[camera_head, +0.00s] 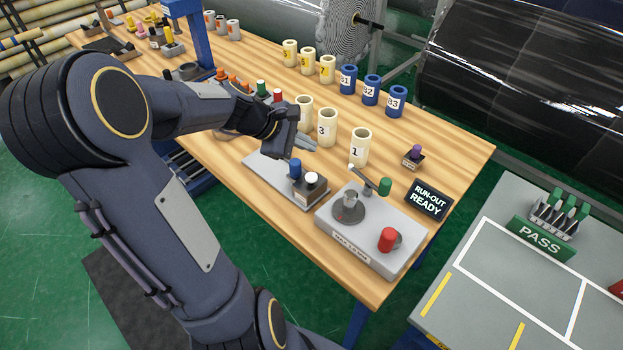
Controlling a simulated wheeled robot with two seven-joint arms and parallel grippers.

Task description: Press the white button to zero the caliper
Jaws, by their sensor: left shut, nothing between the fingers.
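The white button (311,178) sits on top of a small dark block on a flat grey plate (262,172) near the wooden table's front edge. A blue knob (295,168) stands just left of the button. I take this plate and block to be the caliper. My left gripper (308,144) is shut and empty. In the picture it lies above the button and the blue knob, apart from both, near the cream cups. My right gripper is not in view.
A grey run-out box (375,240) with red and green knobs stands right of the plate, by a "RUN-OUT READY" sign (429,199). Cream cups (327,128) and blue cups (371,90) stand behind. A grey table with a PASS rack (541,236) is at right.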

